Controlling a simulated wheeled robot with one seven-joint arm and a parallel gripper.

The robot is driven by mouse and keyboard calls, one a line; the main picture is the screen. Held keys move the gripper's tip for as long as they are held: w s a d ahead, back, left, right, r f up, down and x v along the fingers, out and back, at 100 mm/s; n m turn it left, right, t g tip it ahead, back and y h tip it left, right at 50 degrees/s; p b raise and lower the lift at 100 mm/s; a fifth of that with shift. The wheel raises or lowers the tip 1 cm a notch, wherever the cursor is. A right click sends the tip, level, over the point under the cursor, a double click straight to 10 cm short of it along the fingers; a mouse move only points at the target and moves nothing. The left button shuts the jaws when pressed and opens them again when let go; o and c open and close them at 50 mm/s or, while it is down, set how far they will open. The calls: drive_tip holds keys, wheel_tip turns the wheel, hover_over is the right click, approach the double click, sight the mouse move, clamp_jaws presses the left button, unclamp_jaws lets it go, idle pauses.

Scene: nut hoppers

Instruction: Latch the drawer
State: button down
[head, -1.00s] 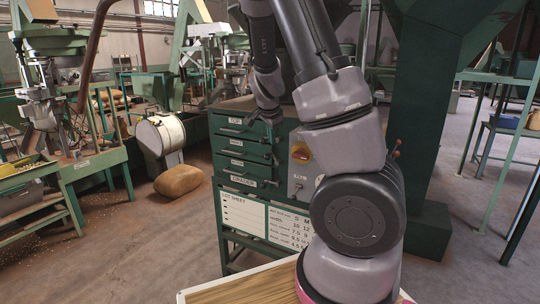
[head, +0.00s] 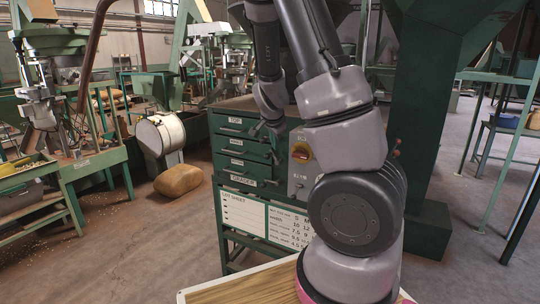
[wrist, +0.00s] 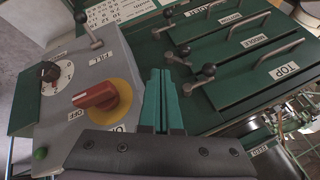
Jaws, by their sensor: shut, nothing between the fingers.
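A green drawer cabinet (head: 238,102) stands ahead in the head view. The wrist view shows its drawers labelled TOP (wrist: 262,84), MIDDLE (wrist: 240,56) and BOTTOM, each with a bar handle. Beside them are small levers with dark ball knobs: the top latch (wrist: 207,71), middle latch (wrist: 184,50) and bottom latch (wrist: 169,13). The drawer fronts look closed; I cannot tell which levers are latched. My gripper (wrist: 162,73) is shut and empty, its teal fingertips close to the middle and top levers. In the head view it is small and partly hidden near the cabinet's right side.
A grey control box (wrist: 82,95) with a red rotary switch (wrist: 95,95), a dial and a lever sits left of my fingers in the wrist view. A lot sheet board (head: 262,220) hangs below the drawers. A brown sack (head: 180,181) lies on the floor at left.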

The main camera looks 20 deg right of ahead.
sight(270, 154)
drive_tip(key=w+f, duration=0.2)
drive_tip(key=w+d+f, duration=0.1)
drive_tip(key=w+f, duration=0.1)
drive_tip(key=w, duration=0.1)
drive_tip(key=w+f, duration=0.2)
drive_tip(key=f, duration=0.1)
drive_tip(key=shift+w+d+f, duration=0.1)
drive_tip(key=shift+w+d, duration=0.2)
drive_tip(key=shift+w, duration=0.05)
drive_tip(key=shift+w+a+n+g+h, duration=0.3)
drive_tip(key=shift+g+h, duration=0.3)
drive_tip(key=shift+g, duration=0.3)
idle(0.4)
